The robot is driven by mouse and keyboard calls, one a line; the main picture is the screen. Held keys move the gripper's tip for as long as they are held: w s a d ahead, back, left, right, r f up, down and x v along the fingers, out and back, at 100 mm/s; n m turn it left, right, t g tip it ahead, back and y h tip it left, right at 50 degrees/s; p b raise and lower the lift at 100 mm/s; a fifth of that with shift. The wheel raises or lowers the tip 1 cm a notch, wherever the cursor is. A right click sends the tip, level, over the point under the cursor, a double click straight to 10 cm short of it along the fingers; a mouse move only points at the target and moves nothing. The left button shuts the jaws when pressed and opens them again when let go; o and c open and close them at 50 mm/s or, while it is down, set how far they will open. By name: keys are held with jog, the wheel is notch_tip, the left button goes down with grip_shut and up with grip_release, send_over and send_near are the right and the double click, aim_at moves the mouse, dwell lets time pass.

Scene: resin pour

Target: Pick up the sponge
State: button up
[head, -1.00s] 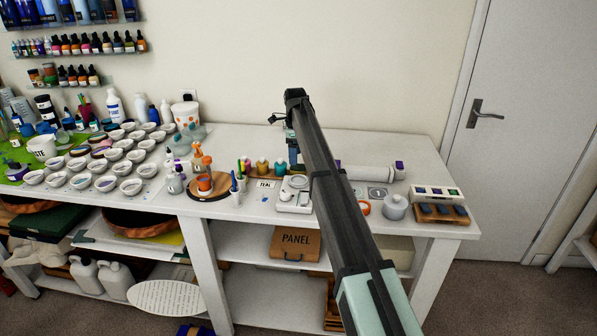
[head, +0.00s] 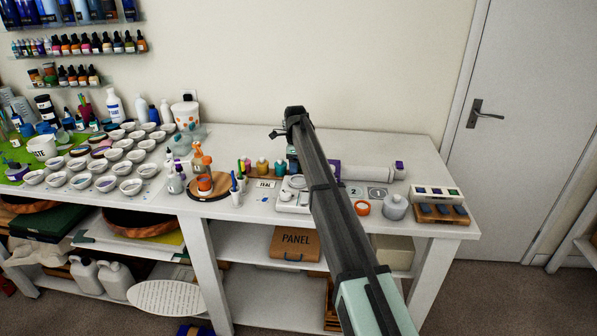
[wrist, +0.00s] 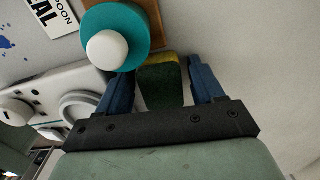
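The sponge (wrist: 159,84) is a dark green block with a yellow top band, in the wrist view. It lies between the two blue fingers of my gripper (wrist: 160,70), with a gap visible on each side. My gripper is open; its fingers straddle the sponge without visibly closing on it. In the head view my arm hides the sponge, and the gripper is mostly hidden behind the arm.
A teal bottle with a white cap (wrist: 108,50) stands close to the left finger. A white scale-like device (wrist: 75,100) is left of the gripper. In the head view, a white roll (head: 366,172) lies right of my arm. The table's back strip (head: 380,145) is clear.

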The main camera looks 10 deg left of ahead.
jog(key=c, duration=0.8)
notch_tip(320, 180, up, 10)
dwell(0.4)
